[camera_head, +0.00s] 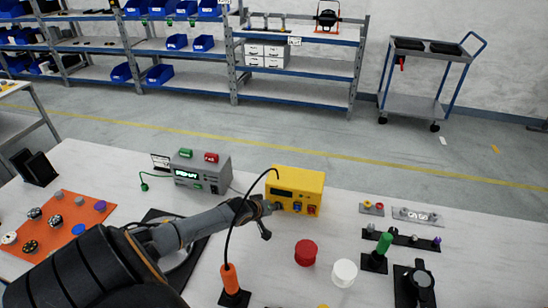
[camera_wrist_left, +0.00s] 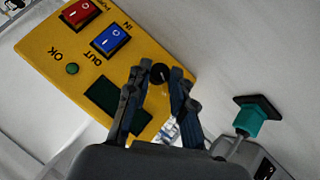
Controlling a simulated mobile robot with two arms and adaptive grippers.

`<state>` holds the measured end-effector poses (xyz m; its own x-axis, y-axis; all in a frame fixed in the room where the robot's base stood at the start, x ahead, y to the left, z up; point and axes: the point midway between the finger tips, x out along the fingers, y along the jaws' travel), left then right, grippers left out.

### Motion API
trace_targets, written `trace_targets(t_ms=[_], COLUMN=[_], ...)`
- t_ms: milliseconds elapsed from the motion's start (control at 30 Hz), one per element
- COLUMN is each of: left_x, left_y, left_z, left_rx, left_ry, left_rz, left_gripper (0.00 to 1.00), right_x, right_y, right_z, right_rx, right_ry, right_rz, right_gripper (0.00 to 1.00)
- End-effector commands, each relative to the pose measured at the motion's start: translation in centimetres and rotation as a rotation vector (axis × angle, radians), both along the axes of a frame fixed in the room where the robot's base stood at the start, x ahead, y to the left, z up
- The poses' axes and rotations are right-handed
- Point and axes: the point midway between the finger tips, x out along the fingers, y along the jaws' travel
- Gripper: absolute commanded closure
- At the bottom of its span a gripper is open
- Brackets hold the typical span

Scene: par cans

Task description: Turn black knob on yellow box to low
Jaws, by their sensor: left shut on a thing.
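The yellow box (camera_head: 297,180) stands on the white table in the middle of the head view. In the left wrist view the yellow box (camera_wrist_left: 60,48) fills the upper left, with a red switch (camera_wrist_left: 77,13), a blue switch (camera_wrist_left: 110,38), a green OK button (camera_wrist_left: 72,69) and a dark display (camera_wrist_left: 104,93). My left gripper (camera_head: 269,207) is at the box's front left. In the wrist view my left gripper (camera_wrist_left: 159,77) has its fingers on either side of the black knob (camera_wrist_left: 160,73), shut on it. The knob's pointer and markings cannot be read. My right gripper is not in view.
A grey box (camera_head: 203,168) with a lit display stands left of the yellow box. A red cap (camera_head: 306,252), a white cap (camera_head: 344,272) and an orange-handled tool (camera_head: 230,279) are in front. An orange board (camera_head: 70,212) lies at left. The table right of the yellow box is partly clear.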

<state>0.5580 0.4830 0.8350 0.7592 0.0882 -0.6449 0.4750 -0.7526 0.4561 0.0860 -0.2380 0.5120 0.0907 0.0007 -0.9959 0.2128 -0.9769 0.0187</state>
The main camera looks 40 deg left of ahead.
Motion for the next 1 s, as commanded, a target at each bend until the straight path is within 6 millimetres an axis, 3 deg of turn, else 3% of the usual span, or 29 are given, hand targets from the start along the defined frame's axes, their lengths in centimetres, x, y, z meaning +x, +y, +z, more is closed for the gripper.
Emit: trace_targets(t_ms=[67,100,200,667,1000], left_x=[0.0,0.0,0.0,-0.7,-4.6], left_y=[0.0,0.0,0.0,-0.1,-0.6], left_z=[0.0,0.0,0.0,0.3,3.7], left_rx=[-0.002,-0.002,-0.001,-0.001,0.001], left_ry=[0.001,0.001,0.001,0.002,0.003], left_rz=[0.001,0.001,0.001,-0.001,-0.002], left_gripper=[1.00,0.75,0.55,0.54,0.54], right_x=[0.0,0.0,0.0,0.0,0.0], right_y=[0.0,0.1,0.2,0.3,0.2], right_z=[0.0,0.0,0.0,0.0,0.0], right_rx=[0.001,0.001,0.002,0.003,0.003], right_ry=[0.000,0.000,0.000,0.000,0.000], right_rz=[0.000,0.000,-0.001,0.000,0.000], right_gripper=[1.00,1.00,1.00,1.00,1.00])
